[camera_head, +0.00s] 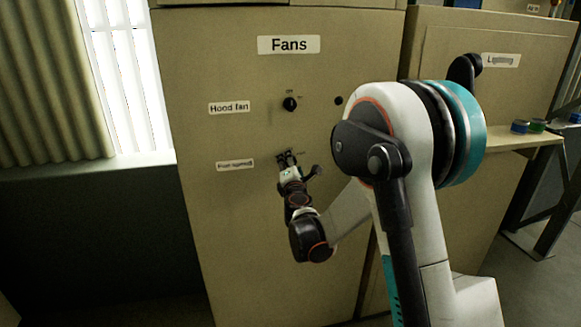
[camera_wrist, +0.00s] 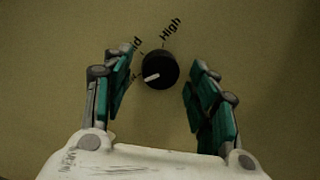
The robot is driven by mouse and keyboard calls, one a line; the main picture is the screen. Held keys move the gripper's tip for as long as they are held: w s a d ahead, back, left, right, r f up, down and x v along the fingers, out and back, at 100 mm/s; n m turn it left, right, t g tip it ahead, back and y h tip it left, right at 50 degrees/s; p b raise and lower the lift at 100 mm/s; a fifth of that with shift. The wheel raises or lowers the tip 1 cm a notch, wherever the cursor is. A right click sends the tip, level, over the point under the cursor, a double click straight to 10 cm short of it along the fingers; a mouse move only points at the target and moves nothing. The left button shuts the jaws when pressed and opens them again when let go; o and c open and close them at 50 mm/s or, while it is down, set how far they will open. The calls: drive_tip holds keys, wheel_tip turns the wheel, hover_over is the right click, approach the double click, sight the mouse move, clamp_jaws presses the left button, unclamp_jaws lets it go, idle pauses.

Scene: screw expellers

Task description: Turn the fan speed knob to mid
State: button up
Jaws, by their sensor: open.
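The fan speed knob (camera_wrist: 160,70) is a round black knob with a pale pointer mark, on the beige panel in the wrist view. Its pale mark points to the lower left, towards a label partly hidden by my left finger. A partly covered label ending in "d" stands at upper left, and "High" at upper right. My gripper (camera_wrist: 158,92) is open, with one teal-padded finger on each side of the knob, apart from it. In the head view my gripper (camera_head: 287,160) is at the panel beside the "Fan speed" label (camera_head: 235,165) and hides the knob.
The beige Fans cabinet (camera_head: 235,260) carries a black Hood fan knob (camera_head: 290,104) above my gripper and a small dark round fitting (camera_head: 339,100) to its right. A second cabinet labelled Lighting (camera_head: 501,60) stands at right. A bench (camera_head: 520,140) holds small coloured items.

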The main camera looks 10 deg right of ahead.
drive_tip(key=c, duration=1.1)
drive_tip(key=shift+o, duration=0.2)
drive_tip(key=shift+m, duration=0.4)
drive_tip(key=m, duration=0.3)
drive_tip(key=m+y, duration=0.1)
drive_tip(key=m, duration=0.2)
drive_tip(key=m+g, duration=0.1)
drive_tip(key=m, duration=0.3)
drive_tip(key=shift+d+r, duration=0.15)
drive_tip(key=shift+r, duration=0.1)
